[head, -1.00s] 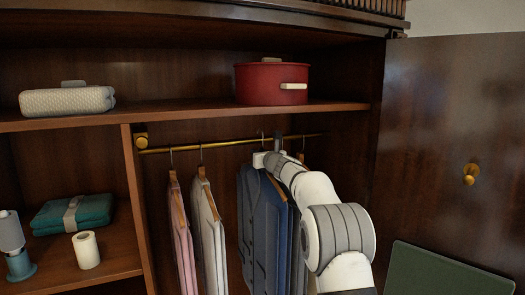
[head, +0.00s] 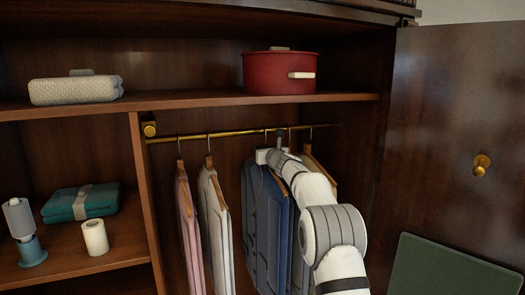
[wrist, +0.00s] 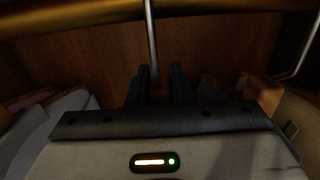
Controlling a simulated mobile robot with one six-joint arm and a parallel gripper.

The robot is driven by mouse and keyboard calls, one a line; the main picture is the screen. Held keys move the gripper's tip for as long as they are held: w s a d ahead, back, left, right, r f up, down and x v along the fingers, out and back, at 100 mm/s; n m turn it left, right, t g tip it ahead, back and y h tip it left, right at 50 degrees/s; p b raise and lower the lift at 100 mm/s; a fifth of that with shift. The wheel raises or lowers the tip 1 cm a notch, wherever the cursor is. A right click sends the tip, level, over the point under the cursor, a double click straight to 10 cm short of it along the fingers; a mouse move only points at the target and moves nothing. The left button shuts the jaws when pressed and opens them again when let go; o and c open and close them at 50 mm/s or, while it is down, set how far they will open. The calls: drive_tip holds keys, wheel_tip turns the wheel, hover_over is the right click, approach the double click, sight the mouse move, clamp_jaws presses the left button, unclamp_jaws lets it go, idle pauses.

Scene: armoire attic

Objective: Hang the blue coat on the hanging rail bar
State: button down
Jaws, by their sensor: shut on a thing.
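The blue coat (head: 284,235) hangs upright below my gripper (head: 279,138) in the right part of the wardrobe, partly hidden by my arm. In the wrist view my gripper (wrist: 160,82) is shut on the coat's hanger, with its thin metal hook rising between the fingers. The brass hanging rail bar (head: 235,134) runs just above the gripper and crosses the top of the wrist view (wrist: 75,20). The hook reaches up to the bar; I cannot tell whether it rests on it.
A pink garment (head: 186,235) and a pale grey garment (head: 213,235) hang to the left, with clear rail between them and the blue coat. Another hanger (head: 320,170) is close on the right. A shelf (head: 215,101) with a red pot (head: 270,75) is above.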

drive_tip(key=shift+r, duration=0.25)
